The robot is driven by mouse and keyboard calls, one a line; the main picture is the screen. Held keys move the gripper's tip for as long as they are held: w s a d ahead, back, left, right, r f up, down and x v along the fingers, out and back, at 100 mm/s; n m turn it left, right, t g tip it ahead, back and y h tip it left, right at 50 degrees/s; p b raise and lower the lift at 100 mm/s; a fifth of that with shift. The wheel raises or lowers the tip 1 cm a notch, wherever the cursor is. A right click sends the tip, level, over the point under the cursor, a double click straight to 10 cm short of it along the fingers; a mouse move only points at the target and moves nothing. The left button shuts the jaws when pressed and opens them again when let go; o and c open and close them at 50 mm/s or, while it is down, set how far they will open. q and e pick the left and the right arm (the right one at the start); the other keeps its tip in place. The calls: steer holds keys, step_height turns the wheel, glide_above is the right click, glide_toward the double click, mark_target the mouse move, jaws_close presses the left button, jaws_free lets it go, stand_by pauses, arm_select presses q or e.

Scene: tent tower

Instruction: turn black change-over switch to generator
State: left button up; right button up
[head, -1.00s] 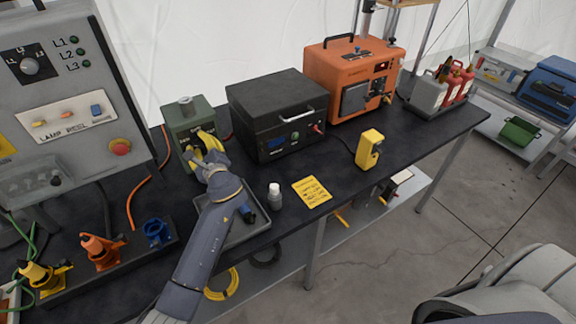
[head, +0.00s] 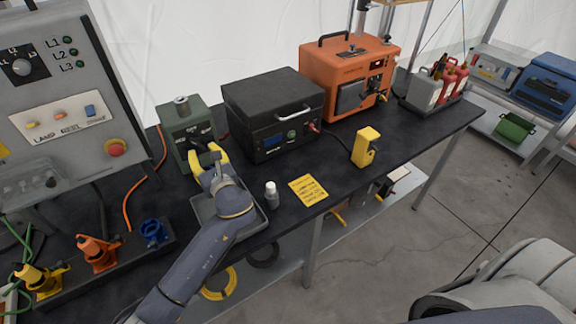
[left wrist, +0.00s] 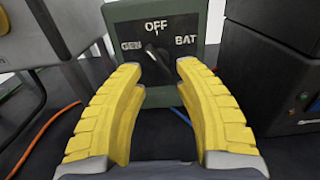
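The black change-over switch (left wrist: 158,60) is on the front of a green box (head: 182,118), with the labels GEN at left, OFF at top and BAT at right. In the left wrist view its knob leans up and to the left, with its white mark between GEN and OFF; its exact setting is hard to tell. My left gripper (head: 206,160) has yellow fingers and faces the switch. In the left wrist view the fingers (left wrist: 159,70) are spread apart, one on each side below the knob, with nothing between them. My right gripper is not in view.
A black power unit (head: 275,112) stands right of the green box. The grey lamp panel (head: 75,100) is at left. A grey tray (head: 258,222) lies under my left arm, beside a small white-capped bottle (head: 271,194) and a yellow card (head: 308,190). An orange cable (head: 146,182) runs on the left.

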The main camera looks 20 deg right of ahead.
arm_select(q)
steer(key=s+d, duration=0.2)
steer(key=s, duration=0.9)
steer(key=s+d+r+g+h, duration=0.1)
steer(key=s+d+r+h, duration=0.1)
steer(key=d+h, duration=0.6)
steer(key=s+d+r+g+h, duration=0.1)
steer(key=s+d+h, duration=0.3)
steer(key=d+h, duration=0.5)
steer(key=shift+d+r+m, duration=0.4)
steer(key=shift+d+r, duration=0.1)
steer(key=shift+r, duration=0.05)
steer(key=shift+s, duration=0.1)
